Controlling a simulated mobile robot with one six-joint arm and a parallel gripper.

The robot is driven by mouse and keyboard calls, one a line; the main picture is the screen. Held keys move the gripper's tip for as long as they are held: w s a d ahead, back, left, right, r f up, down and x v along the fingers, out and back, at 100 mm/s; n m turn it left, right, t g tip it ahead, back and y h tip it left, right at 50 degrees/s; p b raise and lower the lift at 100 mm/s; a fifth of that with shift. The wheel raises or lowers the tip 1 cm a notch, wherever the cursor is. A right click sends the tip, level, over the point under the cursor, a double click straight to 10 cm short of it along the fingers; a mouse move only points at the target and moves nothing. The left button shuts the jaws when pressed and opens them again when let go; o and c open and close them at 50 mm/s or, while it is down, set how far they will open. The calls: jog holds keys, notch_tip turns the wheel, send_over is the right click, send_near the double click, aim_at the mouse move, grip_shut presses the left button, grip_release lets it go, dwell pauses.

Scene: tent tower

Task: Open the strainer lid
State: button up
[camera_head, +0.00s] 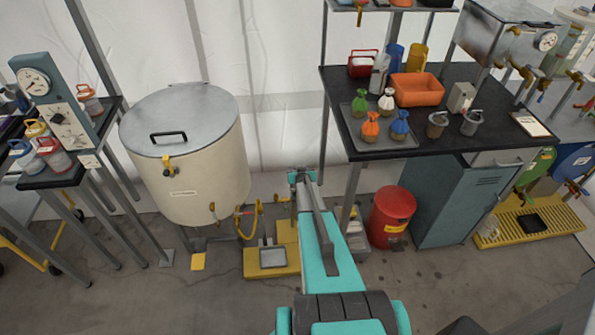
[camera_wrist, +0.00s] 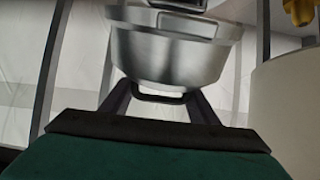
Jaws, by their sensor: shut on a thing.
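In the wrist view a shiny steel round vessel (camera_wrist: 165,60), apparently the strainer, fills the upper middle. A dark bar handle (camera_wrist: 160,98) sits at its lower edge. My gripper (camera_wrist: 158,103) is shut on this handle, with a finger at each side of it. A flat rectangular metal part (camera_wrist: 185,22) shows at the vessel's top, cut by the frame edge. I cannot tell which part is the lid or whether it is open. In the head view my gripper (camera_head: 302,178) is at the far end of my arm; the strainer is not clear there.
A cream tank (camera_head: 195,165) with a grey lid and black handle stands left of my arm. A yellow platform (camera_head: 256,268) lies below. A black table (camera_head: 450,125) with bags and an orange tray stands right, near a red bin (camera_head: 390,217). Open floor lies in front.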

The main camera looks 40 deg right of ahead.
jog(key=o, duration=1.5)
jog(key=shift+f, duration=0.25)
jog(key=shift+r, duration=0.1)
jog(key=shift+r, duration=0.1)
jog(key=shift+s+a+r, duration=0.2)
jog(key=shift+s+a, duration=0.05)
jog(key=shift+s, duration=0.1)
jog(key=shift+b+v, duration=0.5)
jog(key=shift+v, duration=5.9)
